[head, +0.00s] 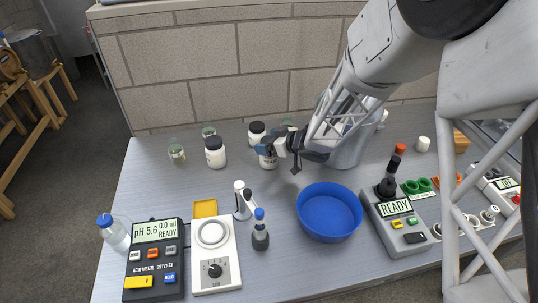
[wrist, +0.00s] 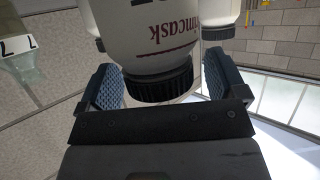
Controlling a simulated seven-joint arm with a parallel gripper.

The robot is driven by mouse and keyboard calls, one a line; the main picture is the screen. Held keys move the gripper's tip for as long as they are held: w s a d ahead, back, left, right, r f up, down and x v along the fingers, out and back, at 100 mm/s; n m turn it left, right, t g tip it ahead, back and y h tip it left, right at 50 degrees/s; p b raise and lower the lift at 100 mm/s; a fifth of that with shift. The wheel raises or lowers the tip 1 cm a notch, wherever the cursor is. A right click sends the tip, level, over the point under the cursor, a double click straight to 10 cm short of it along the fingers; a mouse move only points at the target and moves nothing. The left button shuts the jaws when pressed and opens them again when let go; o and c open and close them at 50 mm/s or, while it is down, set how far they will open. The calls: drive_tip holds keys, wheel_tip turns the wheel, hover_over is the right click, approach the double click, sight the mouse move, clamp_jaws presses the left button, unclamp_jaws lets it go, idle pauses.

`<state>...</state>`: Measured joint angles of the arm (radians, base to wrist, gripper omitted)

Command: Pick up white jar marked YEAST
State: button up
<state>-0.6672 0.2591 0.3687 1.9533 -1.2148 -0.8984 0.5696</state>
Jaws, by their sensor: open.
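A white jar (head: 268,160) with dark lettering on its label, too small to read surely as YEAST, stands at the back of the bench, partly hidden by my gripper (head: 283,147). In the wrist view, a white jar (wrist: 152,38) with a black ribbed lid and dark red lettering ending in "imcask" shows upside down. My gripper (wrist: 160,75) is open, with one blue textured finger on each side of this jar's lid end. I cannot tell whether either finger touches it.
Two other white jars with black lids, one to the left (head: 215,153) and one behind (head: 257,131), stand close by. A blue bowl (head: 329,212) and a grey canister (head: 349,150) stand to the right. Bare bench (head: 155,195) lies front left.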

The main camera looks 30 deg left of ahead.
idle(0.4)
drive_tip(key=c, duration=1.4)
drive_tip(key=shift+c, duration=0.2)
drive_tip(key=shift+r, duration=0.15)
drive_tip(key=shift+r, duration=0.5)
drive_tip(key=shift+s+d+r, duration=0.15)
drive_tip(key=shift+r, duration=0.45)
drive_tip(key=shift+s+d+r, duration=0.1)
drive_tip(key=shift+d+r, duration=0.05)
drive_tip(key=shift+r, duration=0.45)
drive_tip(key=s+d+r, duration=0.1)
drive_tip(key=s+d, duration=0.9)
drive_tip(key=d, duration=0.1)
drive_tip(key=shift+s+r, duration=0.15)
drive_tip(key=shift+s, duration=0.1)
